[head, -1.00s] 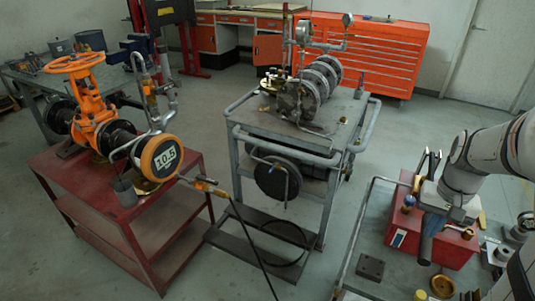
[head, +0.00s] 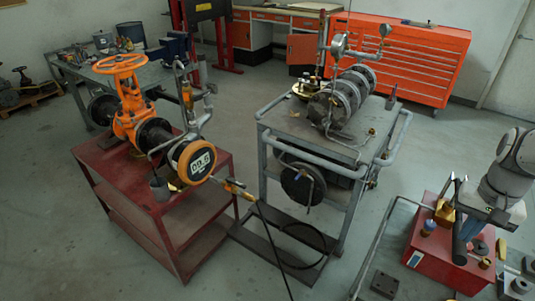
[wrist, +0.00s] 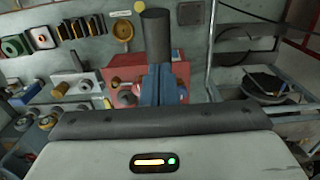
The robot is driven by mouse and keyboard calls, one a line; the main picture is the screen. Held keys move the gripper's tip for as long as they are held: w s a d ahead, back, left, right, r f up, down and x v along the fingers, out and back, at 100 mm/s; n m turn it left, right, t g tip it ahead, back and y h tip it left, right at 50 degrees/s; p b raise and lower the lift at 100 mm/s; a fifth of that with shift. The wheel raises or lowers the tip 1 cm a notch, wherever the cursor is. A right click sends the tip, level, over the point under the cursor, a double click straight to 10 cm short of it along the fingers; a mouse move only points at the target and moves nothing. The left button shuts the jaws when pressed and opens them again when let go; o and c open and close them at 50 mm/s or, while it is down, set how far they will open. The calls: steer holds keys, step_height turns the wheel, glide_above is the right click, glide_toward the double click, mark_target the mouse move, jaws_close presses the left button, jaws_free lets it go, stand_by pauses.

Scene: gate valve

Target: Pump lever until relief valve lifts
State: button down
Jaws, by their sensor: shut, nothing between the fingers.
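My gripper (wrist: 160,88) is shut and empty in the wrist view; it also shows at the right of the head view (head: 476,210), above a red box. A dark cylinder (head: 461,240) shows just below it, and in the wrist view (wrist: 156,35) beyond the fingers. I cannot tell whether this is the lever's grip or whether I touch it. The orange gate valve (head: 130,110) stands on a red cart at left.
The red box (head: 425,255) lies below my gripper, among small parts. A grey cart (head: 300,128) carries a flanged assembly in the middle. A black hose (head: 272,232) runs from the valve cart across the floor.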

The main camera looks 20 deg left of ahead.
steer(key=shift+r, duration=0.1)
step_height(320, 180, up, 5)
steer(key=p, duration=0.4)
stand_by(0.4)
steer(key=s+a+n+t+b, duration=0.1)
steer(key=s+a+n+t, duration=0.2)
steer(key=s+a, duration=0.9)
steer(key=shift+s+a+r, duration=0.2)
steer(key=shift+s+a, duration=0.05)
steer(key=shift+s, duration=0.2)
